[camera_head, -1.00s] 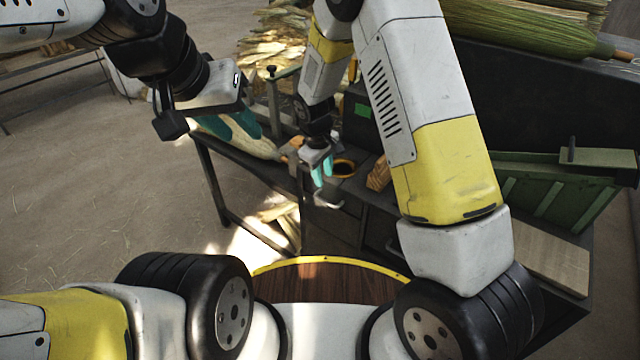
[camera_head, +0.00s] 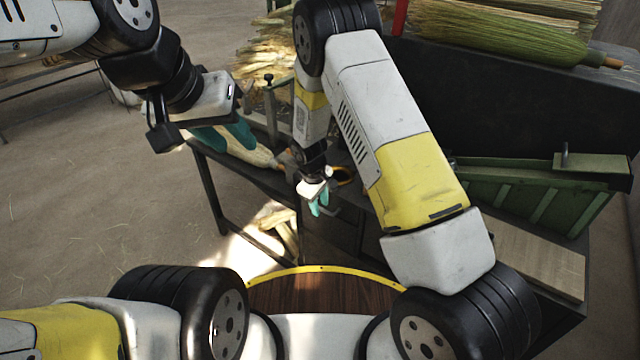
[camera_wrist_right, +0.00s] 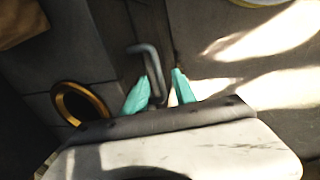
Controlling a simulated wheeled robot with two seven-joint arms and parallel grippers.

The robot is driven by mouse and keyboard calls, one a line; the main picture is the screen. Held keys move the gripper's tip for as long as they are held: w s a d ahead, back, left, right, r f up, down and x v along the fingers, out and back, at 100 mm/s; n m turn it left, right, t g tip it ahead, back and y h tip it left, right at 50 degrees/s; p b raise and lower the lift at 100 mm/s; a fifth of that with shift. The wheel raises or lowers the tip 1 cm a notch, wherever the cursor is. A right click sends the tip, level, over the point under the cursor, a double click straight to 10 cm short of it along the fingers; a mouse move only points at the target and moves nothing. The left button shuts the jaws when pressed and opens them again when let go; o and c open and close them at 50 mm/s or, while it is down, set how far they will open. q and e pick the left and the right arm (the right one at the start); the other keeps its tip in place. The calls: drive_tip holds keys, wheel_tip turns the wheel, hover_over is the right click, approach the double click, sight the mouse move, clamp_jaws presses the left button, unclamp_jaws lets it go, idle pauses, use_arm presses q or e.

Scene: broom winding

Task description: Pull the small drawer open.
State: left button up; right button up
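The small drawer's grey bent handle (camera_wrist_right: 146,62) shows in the right wrist view, on a dark front. My right gripper (camera_wrist_right: 162,92) has its two teal fingertips apart, with the lower part of the handle between them. I cannot tell whether they touch it. In the head view my right gripper (camera_head: 318,203) is low at the front of the dark bench, and the drawer's edges are hard to make out there. My left gripper (camera_head: 232,136) is over the bench's left end, beside a pale husk bundle (camera_head: 250,155); its grip is unclear.
A dark ring with a yellow-orange rim (camera_wrist_right: 80,103) lies near the handle. A green ribbed bin (camera_head: 535,195) and a wooden board (camera_head: 540,262) are at the right. A straw broom (camera_head: 500,32) lies at the back. Open floor (camera_head: 90,220) is at the left.

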clamp_jaws()
idle(1.3)
